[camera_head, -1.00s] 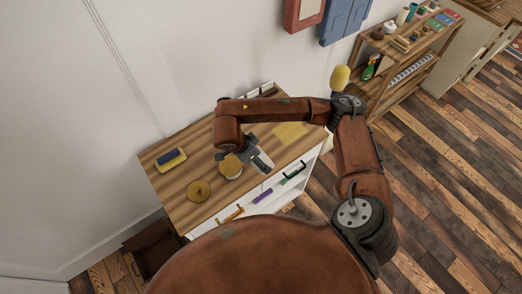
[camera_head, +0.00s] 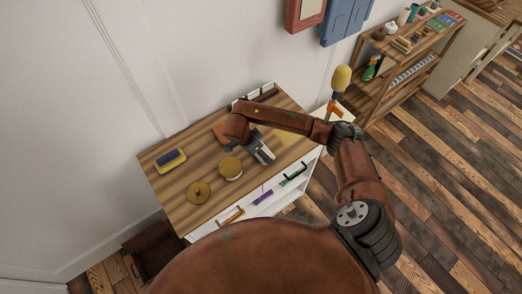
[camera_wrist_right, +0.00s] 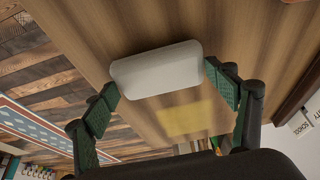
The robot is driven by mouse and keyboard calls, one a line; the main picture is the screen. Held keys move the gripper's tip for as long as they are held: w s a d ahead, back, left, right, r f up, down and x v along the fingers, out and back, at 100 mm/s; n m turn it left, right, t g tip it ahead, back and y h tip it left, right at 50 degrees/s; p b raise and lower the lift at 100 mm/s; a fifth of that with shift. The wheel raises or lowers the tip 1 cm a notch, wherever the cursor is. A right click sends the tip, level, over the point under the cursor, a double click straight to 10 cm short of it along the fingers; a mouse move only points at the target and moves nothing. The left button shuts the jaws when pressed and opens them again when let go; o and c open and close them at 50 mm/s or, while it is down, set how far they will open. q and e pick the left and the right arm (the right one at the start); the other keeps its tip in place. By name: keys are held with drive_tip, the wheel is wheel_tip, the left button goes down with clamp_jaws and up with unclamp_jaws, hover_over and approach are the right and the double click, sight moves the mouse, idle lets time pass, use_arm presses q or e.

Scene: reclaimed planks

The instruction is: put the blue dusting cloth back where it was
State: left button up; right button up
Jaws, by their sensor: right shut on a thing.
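My right gripper (camera_head: 265,156) is over the middle of the wooden-topped cabinet (camera_head: 180,190). In the right wrist view its fingers are shut on the two ends of a pale grey-white block (camera_wrist_right: 157,69), with the wood top behind it. A flat yellow square (camera_head: 288,134) lies on the top; it also shows in the wrist view (camera_wrist_right: 186,118), beyond the block. A dark blue piece (camera_head: 168,157) sits on a yellow base at the left end of the top; I cannot tell whether it is the dusting cloth. My left gripper is not in view.
A round tan lid (camera_head: 198,192) and a round tan-topped container (camera_head: 230,168) stand near the front. An orange-brown item (camera_head: 219,132) lies near the wall. A yellow-headed object (camera_head: 342,78) stands at the right end. A stocked shelf (camera_head: 410,60) is beyond.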

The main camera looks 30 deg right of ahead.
drive_tip(key=shift+f, duration=0.15)
drive_tip(key=o, duration=1)
drive_tip(key=v, duration=1.2)
drive_tip(key=shift+r, duration=0.25)
